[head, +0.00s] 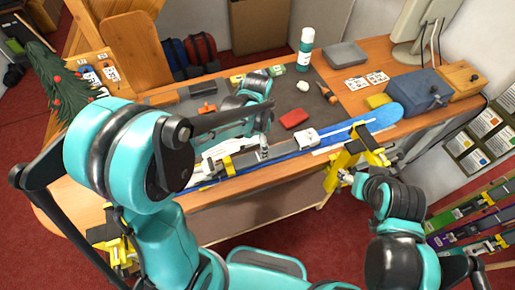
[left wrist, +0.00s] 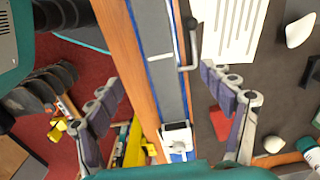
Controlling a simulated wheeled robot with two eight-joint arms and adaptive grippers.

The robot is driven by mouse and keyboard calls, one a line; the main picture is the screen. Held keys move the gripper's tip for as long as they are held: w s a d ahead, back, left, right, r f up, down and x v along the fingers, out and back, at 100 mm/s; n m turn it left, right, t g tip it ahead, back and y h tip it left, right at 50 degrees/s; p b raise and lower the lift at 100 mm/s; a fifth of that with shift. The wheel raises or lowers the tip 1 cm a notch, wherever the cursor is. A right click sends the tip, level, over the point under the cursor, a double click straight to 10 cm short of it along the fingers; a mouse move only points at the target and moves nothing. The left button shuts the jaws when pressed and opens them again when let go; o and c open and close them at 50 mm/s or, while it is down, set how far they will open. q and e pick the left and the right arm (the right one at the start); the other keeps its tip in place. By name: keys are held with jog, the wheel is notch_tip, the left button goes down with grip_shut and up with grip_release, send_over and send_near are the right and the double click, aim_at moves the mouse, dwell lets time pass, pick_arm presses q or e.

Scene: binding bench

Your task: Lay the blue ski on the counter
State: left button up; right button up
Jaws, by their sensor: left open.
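The blue ski (head: 380,118) runs along the front edge of the counter (head: 370,55), with its broad blue end at the right. It carries a grey plate and a white binding part (head: 305,137). In the left wrist view the ski (left wrist: 163,57) passes between the spread fingers of my left gripper (left wrist: 163,80), which is open and empty above it. My left gripper is partly hidden behind its own arm in the head view. My right gripper (head: 347,176) is by the yellow vise (head: 352,152) at the front edge; its jaws are unclear.
A blue box (head: 417,90) and a yellow block (head: 378,100) stand at the right. Ski racks (head: 470,230) stand at the lower right.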

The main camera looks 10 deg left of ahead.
pick_arm(q)
jog(key=s+a+r+n+t, duration=0.6)
jog(key=s+r+n+t, duration=0.1)
jog(key=s+r+n, duration=0.3)
jog(key=shift+s+r+n, duration=0.35)
jog(key=shift+s+n, duration=0.2)
jog(key=shift+n, duration=0.05)
